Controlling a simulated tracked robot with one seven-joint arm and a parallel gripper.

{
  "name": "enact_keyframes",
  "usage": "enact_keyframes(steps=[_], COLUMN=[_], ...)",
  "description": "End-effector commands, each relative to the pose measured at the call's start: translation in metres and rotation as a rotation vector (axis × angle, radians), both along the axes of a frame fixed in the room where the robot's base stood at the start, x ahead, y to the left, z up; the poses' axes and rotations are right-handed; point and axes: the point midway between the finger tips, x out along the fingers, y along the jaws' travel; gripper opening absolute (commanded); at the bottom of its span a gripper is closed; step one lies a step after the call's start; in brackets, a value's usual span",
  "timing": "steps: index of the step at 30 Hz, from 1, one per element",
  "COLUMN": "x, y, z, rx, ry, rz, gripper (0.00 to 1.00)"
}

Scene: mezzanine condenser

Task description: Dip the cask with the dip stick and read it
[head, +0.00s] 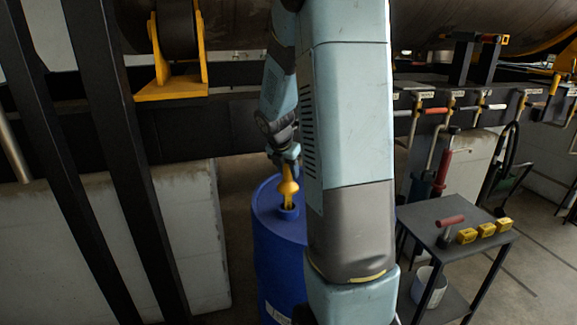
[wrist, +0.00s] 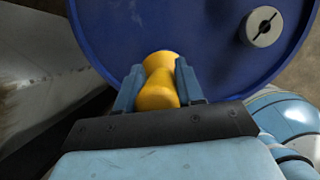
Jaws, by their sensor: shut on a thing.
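The blue cask (head: 275,250) stands upright on the floor, partly hidden behind my arm in the head view. Its blue top (wrist: 205,45) fills the upper part of the wrist view, with a round grey bung (wrist: 264,26) to the right. My gripper (head: 287,162) is above the cask top, shut on the yellow handle of the dip stick (head: 288,190). In the wrist view my gripper (wrist: 160,85) has a jaw on each side of the yellow handle (wrist: 158,90). The handle's lower end is at a blue collar on the cask top; any rod below is hidden.
A dark table (head: 450,222) at right bears a red-handled tool (head: 449,225) and yellow blocks (head: 486,230). A white bucket (head: 428,287) is beneath it. Black posts (head: 110,130) stand at left, by a pale concrete block (head: 180,240). Tools hang from a rail (head: 470,92).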

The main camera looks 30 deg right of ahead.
Motion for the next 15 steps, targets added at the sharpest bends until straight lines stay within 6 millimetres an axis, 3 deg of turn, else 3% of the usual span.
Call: enact_keyframes(steps=[15], x=[0.0], y=[0.0], z=[-0.03], rx=[0.0], ry=[0.002], rz=[0.001], gripper=[0.0])
